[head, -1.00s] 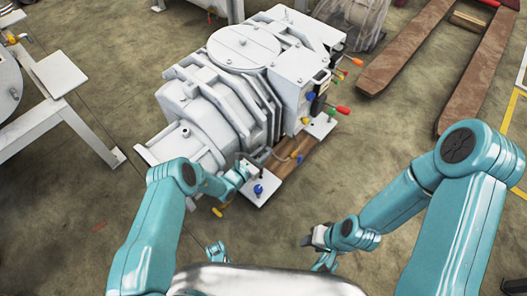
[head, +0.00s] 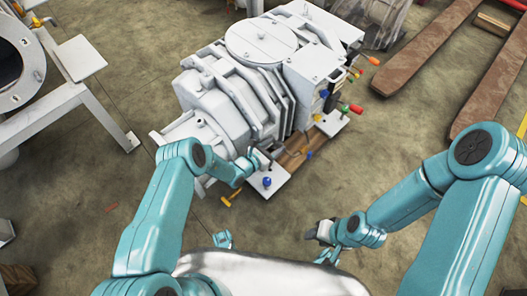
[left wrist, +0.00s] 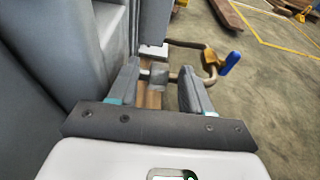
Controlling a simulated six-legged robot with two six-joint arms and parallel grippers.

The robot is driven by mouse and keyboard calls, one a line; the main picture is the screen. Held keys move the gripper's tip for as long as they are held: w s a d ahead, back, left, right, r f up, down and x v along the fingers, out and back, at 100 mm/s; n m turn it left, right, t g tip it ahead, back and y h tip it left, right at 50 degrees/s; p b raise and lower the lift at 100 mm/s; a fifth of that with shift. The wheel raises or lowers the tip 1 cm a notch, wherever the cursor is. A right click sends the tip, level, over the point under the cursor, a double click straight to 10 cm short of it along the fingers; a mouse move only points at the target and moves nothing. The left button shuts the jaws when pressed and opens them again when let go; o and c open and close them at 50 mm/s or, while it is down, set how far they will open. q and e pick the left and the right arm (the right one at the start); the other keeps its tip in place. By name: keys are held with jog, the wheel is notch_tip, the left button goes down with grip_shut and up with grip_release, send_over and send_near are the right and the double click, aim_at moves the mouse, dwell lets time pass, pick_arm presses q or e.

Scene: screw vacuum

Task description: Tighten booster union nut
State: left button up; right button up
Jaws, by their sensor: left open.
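The booster (head: 215,95) is a big pale grey machine in the middle of the head view. In the left wrist view, a small grey nut-like fitting (left wrist: 159,75), which looks like the union nut, sits on a thin pipe (left wrist: 172,76). My left gripper (head: 258,160) is low at the booster's front right side. In the left wrist view its two open fingers (left wrist: 160,90) stand on either side of the fitting; contact is not clear. My right gripper (head: 318,234) hangs away from the machine at lower centre right; its jaws are too small to judge.
A blue-handled valve (left wrist: 230,63) with a yellow body is right of the fingers. The booster's grey wall (left wrist: 50,60) is close on the left. A white stand (head: 95,105) is at left, and brown beams (head: 420,55) lie at upper right.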

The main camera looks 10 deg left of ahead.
pick_arm(q)
jog(key=p+v, duration=0.4)
jog(key=v, duration=1.1)
jog(key=shift+s+a+r+p, duration=0.2)
jog(key=shift+s+p, duration=0.1)
jog(key=shift+p, duration=0.1)
